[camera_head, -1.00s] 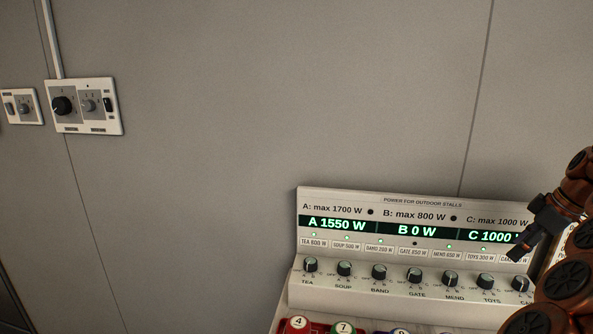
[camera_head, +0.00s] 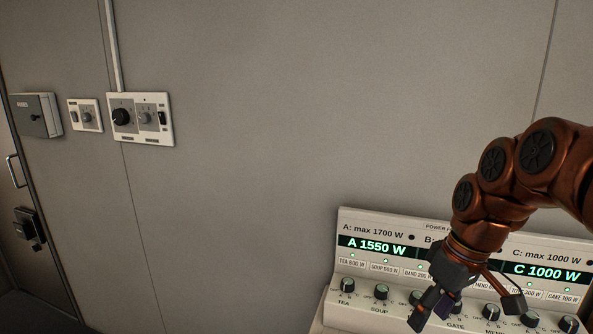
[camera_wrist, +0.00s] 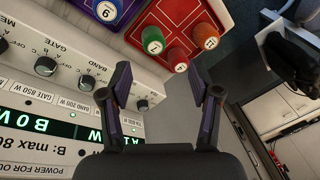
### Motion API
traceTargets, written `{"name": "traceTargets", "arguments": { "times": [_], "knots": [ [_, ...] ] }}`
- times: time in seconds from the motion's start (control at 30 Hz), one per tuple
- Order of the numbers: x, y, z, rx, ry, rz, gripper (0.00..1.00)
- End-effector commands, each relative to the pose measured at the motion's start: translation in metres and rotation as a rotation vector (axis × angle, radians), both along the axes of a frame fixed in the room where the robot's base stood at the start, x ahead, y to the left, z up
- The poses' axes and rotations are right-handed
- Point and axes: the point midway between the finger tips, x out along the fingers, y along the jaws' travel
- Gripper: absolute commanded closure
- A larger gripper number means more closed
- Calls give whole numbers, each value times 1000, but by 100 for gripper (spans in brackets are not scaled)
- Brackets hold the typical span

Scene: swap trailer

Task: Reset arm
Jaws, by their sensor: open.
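My gripper (camera_head: 468,306) hangs at the end of my copper-coloured arm, in front of the power panel (camera_head: 352,219), and hides its middle. Its two fingers are apart with nothing between them, as the wrist view (camera_wrist: 168,88) shows. The panel's displays read A 1550 W and C 1000 W in the head view, and B 0 W in the wrist view. A row of knobs runs below, among them TEA (camera_head: 347,285), SOUP (camera_head: 381,291) and GATE (camera_wrist: 46,66).
Wall switches (camera_head: 140,118), a grey box (camera_head: 36,115) and a door (camera_head: 28,200) are at left. The wall between is bare.

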Motion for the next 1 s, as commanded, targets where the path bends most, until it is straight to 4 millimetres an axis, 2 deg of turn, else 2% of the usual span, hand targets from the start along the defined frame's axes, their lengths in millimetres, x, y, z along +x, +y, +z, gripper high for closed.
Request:
{"name": "traceTargets", "arguments": {
  "times": [0.1, 0.3, 0.6, 0.8, 1.0],
  "knots": [
    [-34, 23, -8, -37, 48, -48, 37],
    [-92, 47, -32, -105, 121, -164, 37],
    [-175, 54, -70, -203, 204, -373, 37],
    [-200, 50, -84, -233, 225, -452, 37],
    [-203, 50, -85, -235, 226, -465, 37]
  ]
}}
